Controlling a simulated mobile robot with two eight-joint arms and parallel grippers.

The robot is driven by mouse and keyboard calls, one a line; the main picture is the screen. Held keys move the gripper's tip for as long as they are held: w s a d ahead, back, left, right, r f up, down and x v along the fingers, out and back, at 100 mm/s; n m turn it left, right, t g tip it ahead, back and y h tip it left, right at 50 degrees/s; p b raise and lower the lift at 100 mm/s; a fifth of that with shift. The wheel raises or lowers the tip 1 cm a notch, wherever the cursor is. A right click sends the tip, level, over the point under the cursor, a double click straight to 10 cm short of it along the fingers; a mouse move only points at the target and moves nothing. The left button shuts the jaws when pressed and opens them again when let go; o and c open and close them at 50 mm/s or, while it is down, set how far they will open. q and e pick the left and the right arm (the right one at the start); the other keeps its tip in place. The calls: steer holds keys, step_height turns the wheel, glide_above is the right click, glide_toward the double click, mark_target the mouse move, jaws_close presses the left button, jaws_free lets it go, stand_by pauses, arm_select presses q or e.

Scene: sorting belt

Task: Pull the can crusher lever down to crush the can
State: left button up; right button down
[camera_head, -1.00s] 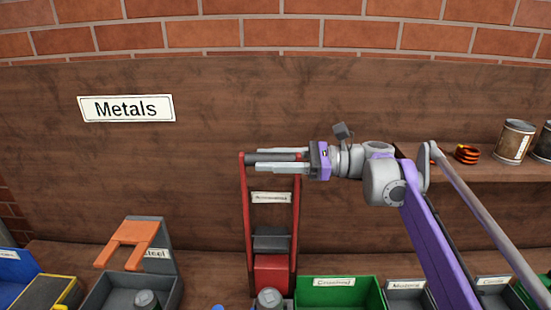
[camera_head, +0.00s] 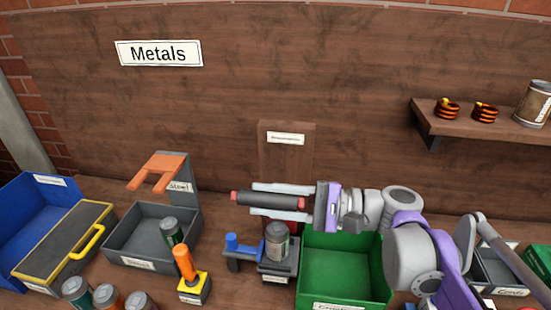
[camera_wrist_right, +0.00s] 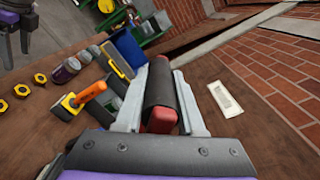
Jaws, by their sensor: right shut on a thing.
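The can crusher lever's black handle with red ends (camera_head: 268,201) lies level between the fingers of my right gripper (camera_head: 254,200). The gripper is shut on it. In the right wrist view the handle (camera_wrist_right: 160,84) sits between both fingers (camera_wrist_right: 168,72). The crusher's wooden back panel (camera_head: 286,165) with a white label stands behind it. A grey can (camera_head: 277,243) stands upright on a dark block below the handle; I cannot tell whether this block belongs to the crusher. The lever's red side arms are not clearly visible.
A green bin (camera_head: 340,270) is below my right arm. A grey bin (camera_head: 135,245) with a can, a blue bin (camera_head: 30,215) and an orange-handled tool (camera_head: 185,265) are to the left. A shelf (camera_head: 480,125) holds coils and a can.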

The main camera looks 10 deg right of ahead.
steer(key=s+a+f+n+b, duration=0.2)
steer(key=s+f, duration=0.5)
steer(key=f, duration=0.2)
steer(key=shift+f+n, duration=0.3)
steer(key=shift+f, duration=0.05)
steer(key=c, duration=0.5)
jaws_free()
steer(key=shift+d, duration=0.1)
steer(key=b+v, duration=0.1)
steer(key=v, duration=0.9)
steer(key=shift+s+d, duration=0.15)
steer(key=shift+d, duration=0.15)
